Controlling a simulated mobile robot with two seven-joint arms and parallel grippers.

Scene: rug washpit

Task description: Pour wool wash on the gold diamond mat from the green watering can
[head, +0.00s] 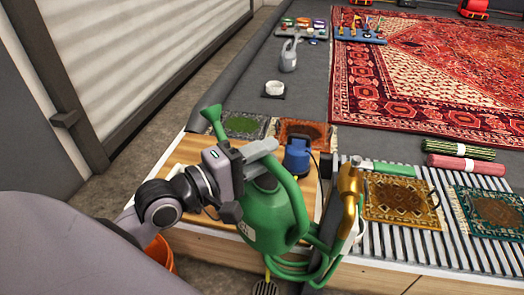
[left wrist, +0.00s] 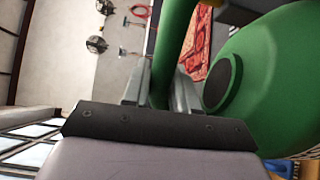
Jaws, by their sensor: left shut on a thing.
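The green watering can (head: 265,222) is at the front, over the wooden board, with its spout (head: 213,118) pointing to the upper left, away from the mats on the slats. My left gripper (head: 262,150) is shut on its handle. In the left wrist view the handle (left wrist: 172,50) runs between the fingers (left wrist: 160,92), with the can's round body (left wrist: 285,75) at right. I cannot tell whether the can's base touches the board. The gold diamond mat (head: 385,210) lies flat on the slatted rack, right of the can. My right gripper is not in view.
A blue pump-like object (head: 298,157), a green mat (head: 241,125) and an orange mat (head: 318,131) lie behind the can. A teal mat (head: 492,213) and rolled rugs (head: 465,165) are at right.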

